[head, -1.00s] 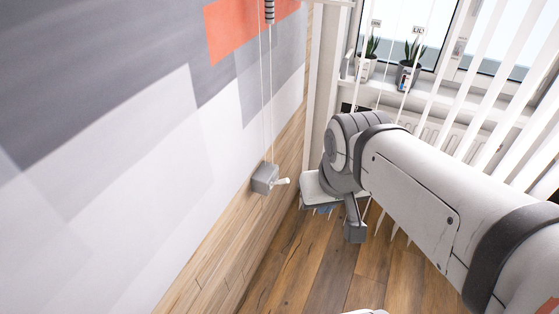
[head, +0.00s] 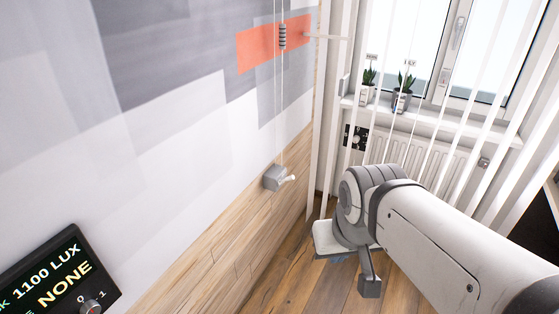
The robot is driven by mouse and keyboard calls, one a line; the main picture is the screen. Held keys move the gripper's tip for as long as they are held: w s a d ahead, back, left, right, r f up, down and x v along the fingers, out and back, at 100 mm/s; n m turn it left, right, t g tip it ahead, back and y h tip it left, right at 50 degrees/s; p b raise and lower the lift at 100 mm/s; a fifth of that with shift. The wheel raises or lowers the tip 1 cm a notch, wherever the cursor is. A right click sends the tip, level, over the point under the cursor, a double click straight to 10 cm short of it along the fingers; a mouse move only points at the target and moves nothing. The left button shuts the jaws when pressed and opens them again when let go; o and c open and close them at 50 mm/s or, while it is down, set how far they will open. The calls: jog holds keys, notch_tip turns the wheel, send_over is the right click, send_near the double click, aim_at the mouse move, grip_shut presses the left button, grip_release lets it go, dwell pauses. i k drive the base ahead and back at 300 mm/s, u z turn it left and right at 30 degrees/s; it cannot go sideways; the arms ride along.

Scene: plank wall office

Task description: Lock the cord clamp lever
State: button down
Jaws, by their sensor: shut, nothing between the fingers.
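The cord clamp (head: 274,178) is a small grey box on the wall, at the middle of the head view. Its pale lever (head: 289,179) sticks out to the right. Two thin cords (head: 279,110) run up from the clamp past a dark ribbed piece (head: 283,37). My gripper (head: 369,287) is below and to the right of the clamp, apart from it, pointing down over the floor. It is shut and holds nothing. My wrist hides part of the area behind it.
White vertical blinds (head: 408,130) hang at the right before the window and radiator (head: 446,160). Two potted plants (head: 403,95) stand on the sill. A dark display panel (head: 62,278) reading 1100 LUX and NONE is at lower left. The space between clamp and gripper looks clear.

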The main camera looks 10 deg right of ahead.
aim_at(291, 177)
jog(key=z, duration=0.55)
jog(key=i, duration=2)
jog(key=u, duration=0.6)
jog(key=k, duration=0.8)
jog(key=u, duration=0.1)
jog(key=i, duration=0.85)
jog(key=z, duration=0.05)
